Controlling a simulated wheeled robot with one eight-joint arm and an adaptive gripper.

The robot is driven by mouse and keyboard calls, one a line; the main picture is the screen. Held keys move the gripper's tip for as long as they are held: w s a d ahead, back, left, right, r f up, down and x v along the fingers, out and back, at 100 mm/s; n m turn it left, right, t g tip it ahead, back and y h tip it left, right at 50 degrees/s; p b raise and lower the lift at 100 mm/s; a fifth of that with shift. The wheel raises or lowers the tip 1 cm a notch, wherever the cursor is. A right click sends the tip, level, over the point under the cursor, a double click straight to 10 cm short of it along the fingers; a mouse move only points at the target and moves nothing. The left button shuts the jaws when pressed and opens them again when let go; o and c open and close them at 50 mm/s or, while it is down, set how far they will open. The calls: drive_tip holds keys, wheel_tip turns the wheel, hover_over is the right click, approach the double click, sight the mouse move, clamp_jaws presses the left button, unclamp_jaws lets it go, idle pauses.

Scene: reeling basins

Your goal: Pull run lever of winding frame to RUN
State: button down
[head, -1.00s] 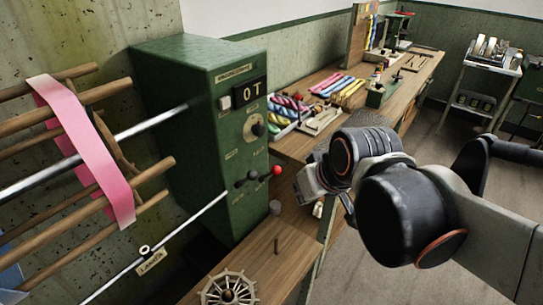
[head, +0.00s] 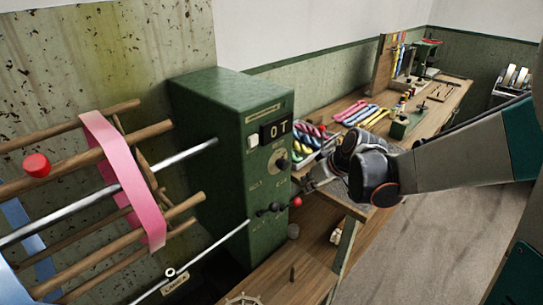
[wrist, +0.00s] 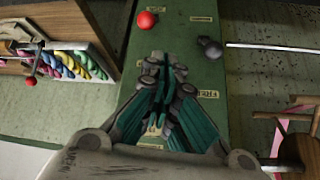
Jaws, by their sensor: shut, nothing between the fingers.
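The winding frame's green control box (head: 225,150) stands in the middle of the head view, with a display reading "0T". A lever with a red knob (head: 295,202) sticks out low on its front; the red knob also shows at the top of the wrist view (wrist: 147,20). A dark ball knob (wrist: 210,47) sits on the box beside a thin metal rod. My gripper (head: 308,186) is just above and right of the red knob in the head view, apart from it. In the wrist view its fingers (wrist: 160,66) are together and empty over the green panel. Which label the lever points to is unclear.
The reel with wooden bars and pink band (head: 125,180) is left of the box. A red ball (head: 37,165) shows at far left. The bench (head: 440,112) behind my arm holds colored skeins (head: 362,115). A wooden surface (head: 285,280) lies below the box. Open floor is right.

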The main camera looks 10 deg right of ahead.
drive_tip(key=w+d+f+n+y+p, duration=0.1)
drive_tip(key=w+f, duration=0.2)
drive_tip(key=w, duration=0.1)
drive_tip(key=shift+w+d+f+p, duration=0.25)
drive_tip(key=shift+w+d+p, duration=0.1)
drive_tip(key=shift+d, duration=0.05)
drive_tip(key=b, duration=0.2)
hover_over(291, 205)
drive_tip(key=w, duration=0.1)
drive_tip(key=f, duration=0.7)
drive_tip(key=shift+d+f, duration=0.35)
drive_tip(key=shift+f, duration=0.05)
drive_tip(key=shift+s+d+b, duration=0.1)
drive_tip(key=shift+s+b, duration=0.05)
drive_tip(key=shift+b, duration=0.15)
